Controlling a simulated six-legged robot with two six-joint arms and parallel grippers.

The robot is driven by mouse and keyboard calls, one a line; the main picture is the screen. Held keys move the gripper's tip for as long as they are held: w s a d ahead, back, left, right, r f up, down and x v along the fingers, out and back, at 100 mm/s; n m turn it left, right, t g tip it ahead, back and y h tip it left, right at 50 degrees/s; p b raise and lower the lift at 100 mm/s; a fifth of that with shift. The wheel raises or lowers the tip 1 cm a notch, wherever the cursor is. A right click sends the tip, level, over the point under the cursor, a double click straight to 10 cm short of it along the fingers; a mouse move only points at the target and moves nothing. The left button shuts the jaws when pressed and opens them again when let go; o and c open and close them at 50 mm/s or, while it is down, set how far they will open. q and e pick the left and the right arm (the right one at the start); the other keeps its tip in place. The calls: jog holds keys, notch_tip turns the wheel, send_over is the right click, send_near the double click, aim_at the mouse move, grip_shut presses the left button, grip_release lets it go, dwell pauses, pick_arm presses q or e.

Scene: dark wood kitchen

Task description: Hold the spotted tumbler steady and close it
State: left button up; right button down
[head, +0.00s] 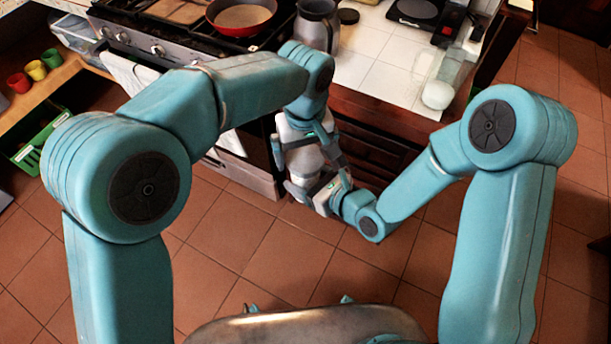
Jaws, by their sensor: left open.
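A pale, white upright object that looks like the tumbler (303,161) is in front of the counter, mostly hidden by my grippers. I cannot make out its spots or whether its top is closed. My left gripper (308,158) points down from above, its two dark fingers apart on either side of the pale object. My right gripper (308,190) comes in from the right, lower down, beside the lower part of the pale object. Its fingers are too hidden to tell whether they grip it.
A red pan (241,16) sits on the stove. Coloured cups (36,70) stand on a wooden shelf at left. The tiled floor below is clear.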

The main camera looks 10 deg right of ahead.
pick_arm(q)
jog(key=c, duration=1)
jog(key=m, duration=0.3)
jog(key=o, duration=1)
jog(key=shift+r, duration=0.15)
jog(key=shift+r, duration=2.15)
